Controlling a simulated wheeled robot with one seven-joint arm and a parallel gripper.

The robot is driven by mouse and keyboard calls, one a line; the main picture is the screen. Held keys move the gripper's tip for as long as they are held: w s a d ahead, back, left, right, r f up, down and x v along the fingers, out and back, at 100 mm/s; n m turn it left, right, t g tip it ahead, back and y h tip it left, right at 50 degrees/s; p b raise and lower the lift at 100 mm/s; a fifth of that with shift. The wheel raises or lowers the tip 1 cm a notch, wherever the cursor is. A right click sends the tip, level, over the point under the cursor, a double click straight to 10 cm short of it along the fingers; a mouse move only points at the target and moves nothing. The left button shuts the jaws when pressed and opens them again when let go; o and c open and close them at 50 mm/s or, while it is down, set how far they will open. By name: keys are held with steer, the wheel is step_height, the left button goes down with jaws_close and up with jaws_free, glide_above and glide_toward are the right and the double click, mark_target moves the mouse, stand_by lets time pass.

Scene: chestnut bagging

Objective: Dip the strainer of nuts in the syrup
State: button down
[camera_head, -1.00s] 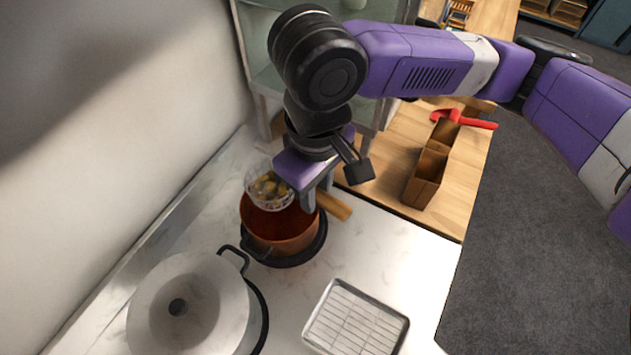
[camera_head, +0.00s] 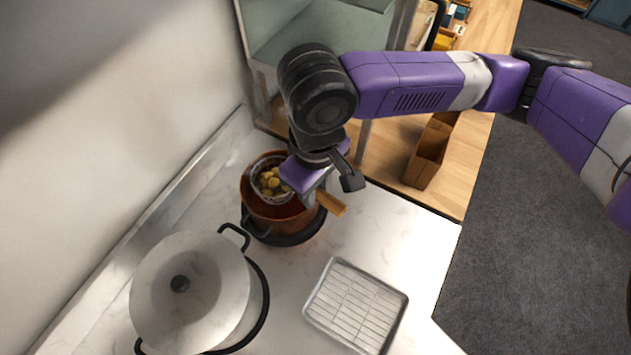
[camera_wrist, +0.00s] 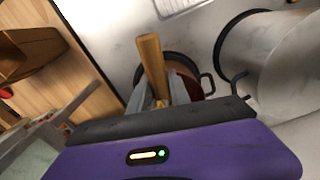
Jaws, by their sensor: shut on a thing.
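The strainer (camera_head: 272,181) holds several yellow-brown nuts (camera_head: 270,184) and sits inside the mouth of the copper pot, near its far left side. My gripper (camera_head: 312,196) is shut on the strainer's wooden handle (camera_head: 331,203), which sticks out to the right past the pot rim. In the wrist view the handle (camera_wrist: 152,62) stands between the fingers. The copper pot (camera_head: 284,222) has dark reddish syrup (camera_head: 282,210) and rests on a black round base. In the wrist view the pot (camera_wrist: 197,82) is partly hidden by the gripper. I cannot tell how deep the nuts sit in the syrup.
A large lidded pot (camera_head: 195,290) stands front left. A wire rack tray (camera_head: 356,305) lies front right. A brown open box (camera_head: 428,158) stands on the wooden counter. A glass-walled cabinet (camera_head: 310,40) stands behind my arm. The white counter between pot and tray is clear.

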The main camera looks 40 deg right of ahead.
steer(key=shift+f, duration=2.65)
stand_by(5.3)
